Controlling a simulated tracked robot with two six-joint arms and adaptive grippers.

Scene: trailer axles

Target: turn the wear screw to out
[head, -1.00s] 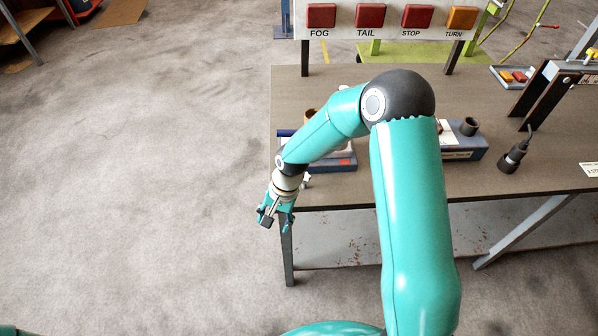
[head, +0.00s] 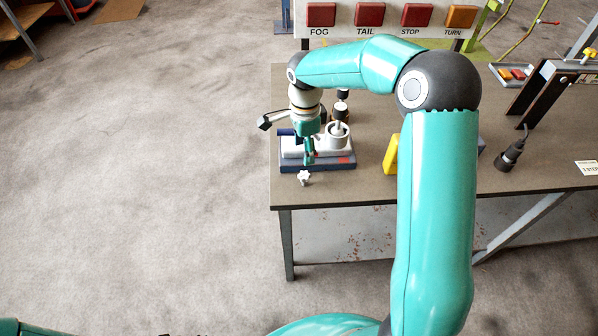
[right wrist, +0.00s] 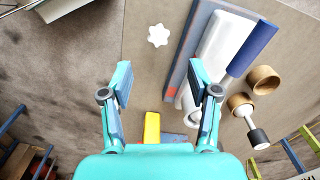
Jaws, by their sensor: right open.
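A white star-shaped knob (head: 304,177), which may be the wear screw, shows at the table's front edge, in front of a blue-grey base (head: 335,165). It also shows in the right wrist view (right wrist: 158,35), beside the base. A white-grey body (head: 335,141) with a round cup and a blue bar (right wrist: 252,50) sits on the base. My right gripper (head: 309,158) points down over the base's left front, just behind the knob. In the right wrist view its fingers (right wrist: 161,82) are apart with nothing between them. My left gripper is not in view.
A yellow block (head: 391,155) stands right of the base, partly behind my right arm. Tan rings (right wrist: 264,79) and a black-capped white piece (right wrist: 257,137) stand behind the base. A black plug (head: 510,154) lies further right. The sign board (head: 386,30) borders the back.

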